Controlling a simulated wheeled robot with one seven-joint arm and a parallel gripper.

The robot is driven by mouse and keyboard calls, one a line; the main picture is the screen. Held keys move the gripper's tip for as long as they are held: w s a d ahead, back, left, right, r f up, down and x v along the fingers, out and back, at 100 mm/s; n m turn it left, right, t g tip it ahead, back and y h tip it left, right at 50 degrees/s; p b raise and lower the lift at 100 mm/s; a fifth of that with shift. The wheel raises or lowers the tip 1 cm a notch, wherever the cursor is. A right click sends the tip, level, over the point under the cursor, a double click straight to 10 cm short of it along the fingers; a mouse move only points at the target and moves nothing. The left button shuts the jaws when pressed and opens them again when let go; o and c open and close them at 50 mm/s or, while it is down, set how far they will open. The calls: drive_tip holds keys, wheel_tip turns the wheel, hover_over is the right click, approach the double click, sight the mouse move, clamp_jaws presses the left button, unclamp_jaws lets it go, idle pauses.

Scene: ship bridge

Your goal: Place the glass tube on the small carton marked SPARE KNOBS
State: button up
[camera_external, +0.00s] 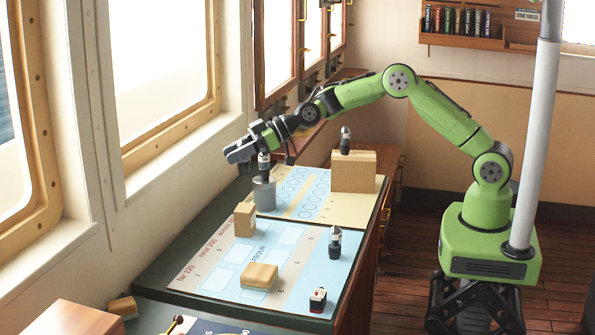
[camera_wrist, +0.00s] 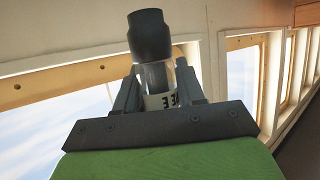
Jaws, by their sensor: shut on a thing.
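My gripper (camera_wrist: 158,98) is shut on the glass tube (camera_wrist: 154,76), a clear cylinder with a dark cap and a label with dark print, in the wrist view. In the external view my gripper (camera_external: 238,151) is over the far left of the chart table; the held tube cannot be made out clearly there. Cardboard cartons on the table are a larger one (camera_external: 354,174) at the back, a small upright one (camera_external: 244,220) at the left and a low one (camera_external: 259,276) nearer the front. No SPARE KNOBS marking is readable, so I cannot tell which carton bears it.
A grey cylinder (camera_external: 264,194) stands below my gripper with a dark, pale-topped piece (camera_external: 264,166) above it. Similar pieces stand on the back carton (camera_external: 345,141) and on the chart (camera_external: 335,243). A small red-marked item (camera_external: 318,300) is at the front. Windows line the left wall.

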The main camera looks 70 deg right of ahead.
drive_tip(key=f, duration=1)
drive_tip(key=shift+w+d, duration=0.15)
drive_tip(key=shift+w, duration=0.1)
drive_tip(key=o, duration=1)
drive_tip(key=shift+f+b, duration=0.1)
drive_tip(key=shift+b, duration=0.2)
drive_tip(key=shift+o, duration=0.2)
